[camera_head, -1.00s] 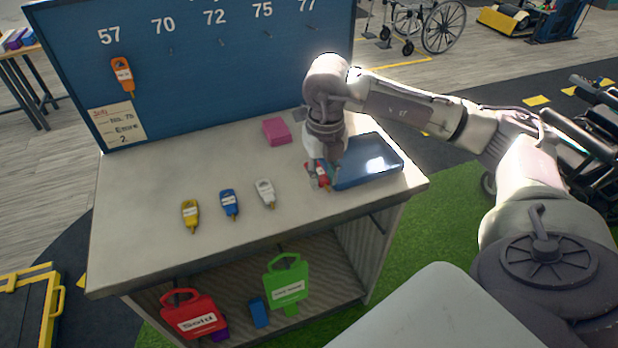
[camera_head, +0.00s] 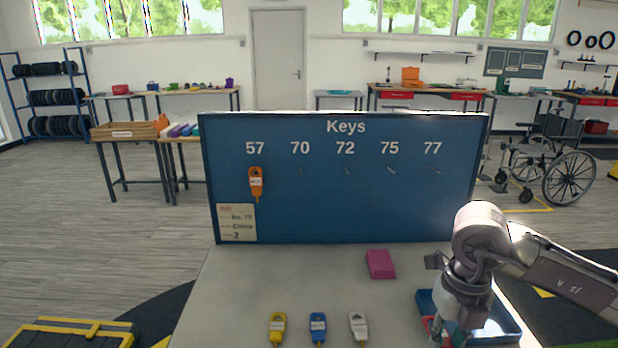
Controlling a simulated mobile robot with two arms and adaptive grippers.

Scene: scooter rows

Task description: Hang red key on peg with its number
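The red key (camera_head: 433,325) is mostly hidden by my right gripper (camera_head: 440,328), which points down over the counter at the lower right. Whether its fingers are closed on the key I cannot tell. The blue key board (camera_head: 345,215) stands at the back of the counter, headed "Keys", with numbers 57, 70, 72, 75 and 77. An orange key (camera_head: 256,183) hangs under 57. The thin pegs under 70, 72, 75 (camera_head: 392,171) and 77 are bare. The number on the red key's tag is not readable. My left gripper is out of view.
Yellow (camera_head: 278,328), blue (camera_head: 318,327) and white (camera_head: 358,326) keys lie on the counter's front. A magenta block (camera_head: 380,264) lies near the board. A blue tray (camera_head: 507,325) is beside my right gripper. A note (camera_head: 237,223) is on the board's lower left.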

